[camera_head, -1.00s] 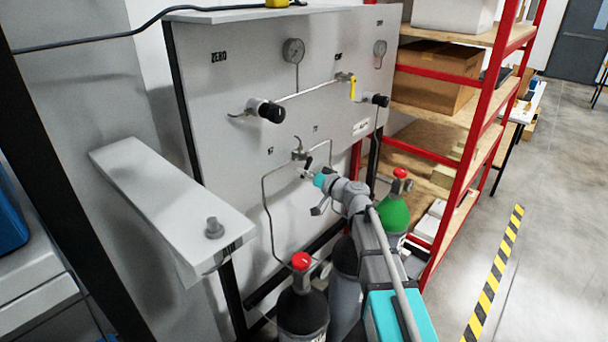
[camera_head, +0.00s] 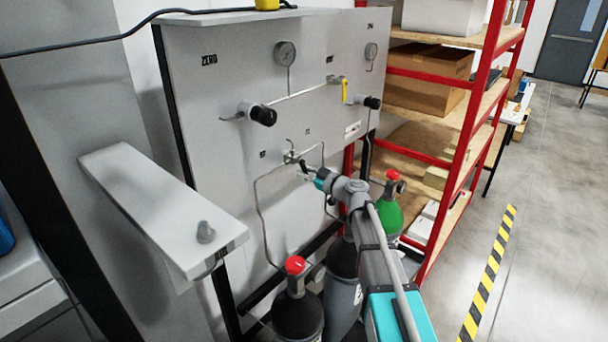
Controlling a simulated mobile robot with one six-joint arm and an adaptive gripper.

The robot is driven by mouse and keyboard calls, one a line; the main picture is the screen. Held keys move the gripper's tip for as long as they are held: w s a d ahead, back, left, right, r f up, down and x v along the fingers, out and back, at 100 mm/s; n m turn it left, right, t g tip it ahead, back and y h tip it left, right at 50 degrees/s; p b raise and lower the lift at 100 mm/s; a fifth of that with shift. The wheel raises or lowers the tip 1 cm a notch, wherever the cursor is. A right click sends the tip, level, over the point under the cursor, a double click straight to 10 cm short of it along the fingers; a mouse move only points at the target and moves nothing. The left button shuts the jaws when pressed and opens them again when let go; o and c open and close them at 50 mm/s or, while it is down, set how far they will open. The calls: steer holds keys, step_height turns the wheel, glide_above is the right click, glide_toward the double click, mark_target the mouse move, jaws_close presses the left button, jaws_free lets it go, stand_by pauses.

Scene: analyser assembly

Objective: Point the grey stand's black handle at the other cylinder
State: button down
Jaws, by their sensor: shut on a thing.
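The grey stand (camera_head: 225,115) is an upright panel with gauges and pipes. A small valve (camera_head: 291,157) sits low on it, with pipes running down left and right. Its black handle (camera_head: 304,168) is small and partly hidden by my gripper (camera_head: 309,174), which is shut on it. The handle slants down and right from the valve; its exact direction is hard to tell. A dark cylinder with a red cap (camera_head: 297,315) stands at lower left. A green-topped cylinder with a red cap (camera_head: 386,215) stands to the right, partly behind my arm.
Two black knobs (camera_head: 263,115) (camera_head: 372,102) and a yellow lever (camera_head: 345,91) stick out above the valve. A white ledge (camera_head: 150,205) juts out at left.

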steer(key=n, duration=0.2)
steer(key=w+r+n, duration=0.1)
steer(key=shift+d+n+p, duration=0.35)
steer(key=shift+n, duration=0.05)
steer(key=shift+w+d+r+n+p, duration=0.15)
steer(key=shift+r+n+p, duration=0.25)
steer(key=shift+n, duration=1.05)
steer(key=shift+w+d+r+n+p, duration=0.2)
steer(key=shift+r+n+p, duration=0.2)
steer(key=shift+n, duration=1.1)
steer(key=shift+w+d+r+n+p, duration=0.15)
steer(key=shift+r+n+p, duration=0.25)
steer(key=shift+n, duration=1.05)
steer(key=c, duration=0.6)
jaws_free()
steer(key=shift+s, duration=0.1)
steer(key=v, duration=1.1)
steer(key=shift+s+d, duration=0.25)
steer(key=shift+d, duration=0.05)
